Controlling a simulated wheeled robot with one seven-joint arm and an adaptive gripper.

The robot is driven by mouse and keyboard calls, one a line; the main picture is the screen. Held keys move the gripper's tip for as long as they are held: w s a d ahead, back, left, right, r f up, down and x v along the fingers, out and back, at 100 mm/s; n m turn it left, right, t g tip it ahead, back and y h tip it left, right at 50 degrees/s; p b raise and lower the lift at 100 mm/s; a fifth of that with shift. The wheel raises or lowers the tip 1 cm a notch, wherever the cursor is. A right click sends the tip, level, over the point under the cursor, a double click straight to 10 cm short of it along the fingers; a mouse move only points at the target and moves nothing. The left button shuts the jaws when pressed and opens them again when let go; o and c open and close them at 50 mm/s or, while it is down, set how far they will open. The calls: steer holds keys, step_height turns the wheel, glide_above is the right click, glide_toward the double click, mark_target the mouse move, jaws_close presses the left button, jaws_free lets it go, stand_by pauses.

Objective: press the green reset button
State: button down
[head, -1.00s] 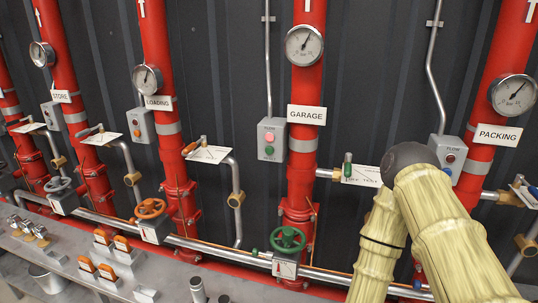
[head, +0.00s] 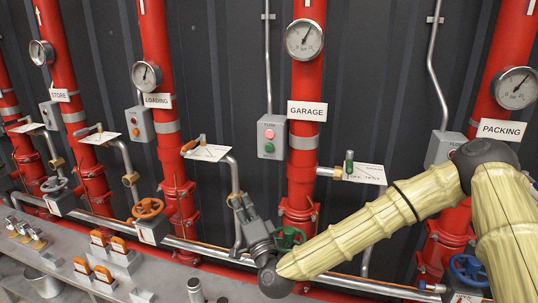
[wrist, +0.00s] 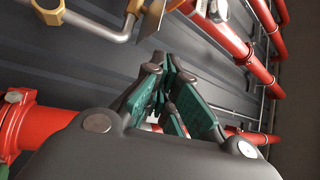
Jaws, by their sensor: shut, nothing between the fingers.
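The green button (head: 268,149) is on the lower half of a grey box (head: 271,137), just left of the red GARAGE pipe. A pink button or lamp (head: 269,134) is above it. The box's small lettering is too fine to read. My gripper (head: 237,200) is shut and empty, pointing up. In the head view it appears below and a little left of the box, apart from it. In the wrist view my fingers (wrist: 170,72) show green pads with nothing held. I cannot make out the green button there.
A bent grey pipe (head: 235,180) runs close by my gripper in the head view. The green handwheel (head: 288,238) is partly behind my arm. The GARAGE sign (head: 307,111) and gauge (head: 304,39) are higher up. Dark wall lies open around the box's left side.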

mark_target(269, 147)
step_height(269, 147, up, 10)
steer(key=w+d+m+t+h, duration=0.2)
steer(key=d+m+t, duration=0.1)
steer(key=shift+f+t, duration=0.2)
steer(key=shift+t, duration=0.1)
steer(key=shift+w, duration=0.15)
steer(key=shift+w+d, duration=0.45)
steer(key=shift+w, duration=0.9)
steer(key=shift+w+d, duration=0.4)
steer(key=shift+w, duration=0.95)
steer(key=shift+w+d, duration=0.45)
steer(key=shift+w, duration=0.9)
steer(key=shift+w+f+b, duration=0.1)
steer(key=shift+w+b, duration=0.05)
steer(key=shift+b, duration=0.3)
steer(key=shift+w+d, duration=0.1)
steer(key=shift+w, duration=0.15)
